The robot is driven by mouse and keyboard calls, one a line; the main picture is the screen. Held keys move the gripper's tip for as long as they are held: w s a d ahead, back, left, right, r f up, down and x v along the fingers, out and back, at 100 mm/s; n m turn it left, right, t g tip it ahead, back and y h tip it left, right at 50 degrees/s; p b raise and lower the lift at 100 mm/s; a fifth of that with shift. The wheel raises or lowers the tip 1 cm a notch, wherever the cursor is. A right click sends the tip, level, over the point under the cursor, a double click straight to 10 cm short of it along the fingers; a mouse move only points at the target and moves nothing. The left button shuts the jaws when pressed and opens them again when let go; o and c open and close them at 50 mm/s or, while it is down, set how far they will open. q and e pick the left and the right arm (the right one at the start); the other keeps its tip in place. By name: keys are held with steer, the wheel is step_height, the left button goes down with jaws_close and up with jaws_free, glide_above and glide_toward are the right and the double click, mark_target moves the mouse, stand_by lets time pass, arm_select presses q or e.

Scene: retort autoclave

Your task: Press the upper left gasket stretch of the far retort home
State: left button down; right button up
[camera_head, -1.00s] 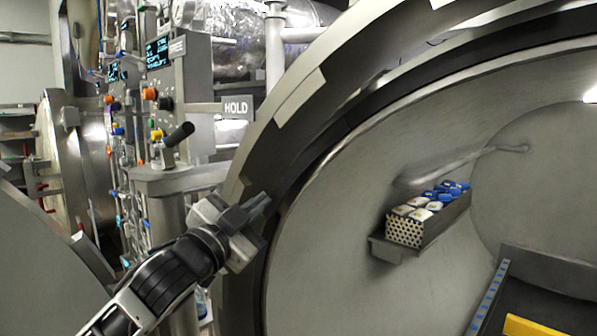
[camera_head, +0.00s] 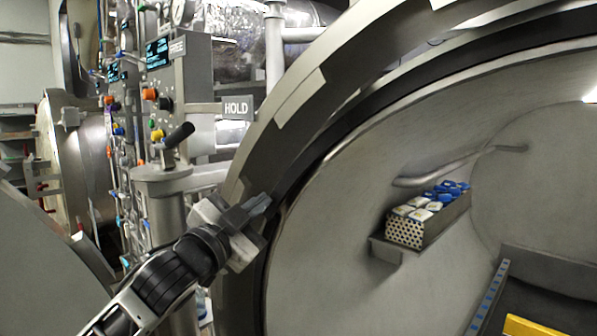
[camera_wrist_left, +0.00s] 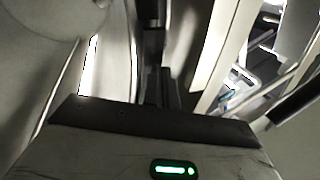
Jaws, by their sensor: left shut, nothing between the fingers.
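The big round retort mouth fills the right of the head view, with a wide grey rim (camera_head: 297,128). A dark gasket (camera_head: 340,130) runs in a band just inside that rim, along its upper left. My left gripper (camera_head: 262,205) is shut and empty, with its fingertips at the left part of the rim, by the dark band. I cannot tell whether the tips touch the gasket. In the left wrist view the shut fingers (camera_wrist_left: 155,75) point up at the rim, and the contact spot is hidden. My right gripper is not in view.
A perforated basket (camera_head: 432,222) with white and blue packs sits on a ledge inside the retort. Left of the rim stand a HOLD sign (camera_head: 236,108), a control panel (camera_head: 165,75) and a black-handled lever (camera_head: 178,136) on a post. A yellow part (camera_head: 530,326) lies low inside.

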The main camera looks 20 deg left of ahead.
arm_select(q)
steer(key=shift+w+d+p, duration=0.25)
steer(key=shift+w+d, duration=0.05)
steer(key=shift+w, duration=0.35)
steer(key=shift+w+d+p, duration=0.2)
steer(key=shift+w+d, duration=0.05)
steer(key=shift+w, duration=0.4)
steer(key=s+a+b, duration=0.2)
steer(key=s+a, duration=0.2)
steer(key=s, duration=0.5)
stand_by(0.5)
steer(key=shift+s, duration=0.1)
